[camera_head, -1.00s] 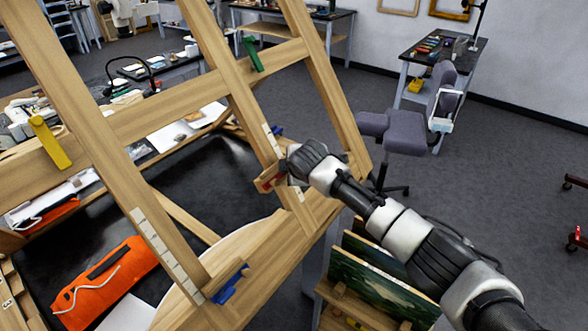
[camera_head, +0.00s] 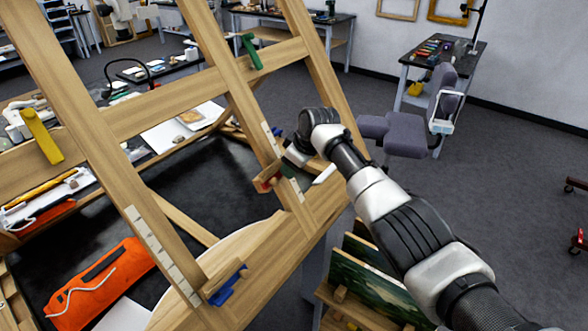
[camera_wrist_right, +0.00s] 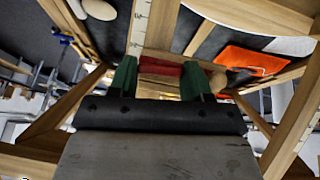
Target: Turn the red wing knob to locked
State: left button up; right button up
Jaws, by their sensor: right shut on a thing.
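The red wing knob (camera_head: 268,183) sits on a wooden easel-like frame (camera_head: 222,85), low on its middle slanted bar. My right gripper (camera_head: 279,174) reaches it from the right, and its fingers hide part of the knob. In the right wrist view, the red knob (camera_wrist_right: 160,69) lies between the two green fingers of my right gripper (camera_wrist_right: 160,78), which is shut on it. I cannot read any locked marking near the knob. My left gripper is not in view.
Yellow (camera_head: 42,136), green (camera_head: 250,52) and blue (camera_head: 228,285) knobs sit elsewhere on the frame. An orange pouch (camera_head: 98,283) lies on the black surface behind it. Painted panels (camera_head: 375,280) stand below my right arm. A grey chair (camera_head: 410,130) is at the right.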

jog(key=shift+m+g+y+b, duration=0.3)
jog(key=shift+m+b, duration=0.2)
jog(key=shift+d, duration=0.1)
jog(key=o, duration=0.9)
jog(key=shift+b+v, duration=1.55)
jog(key=shift+v, duration=3.85)
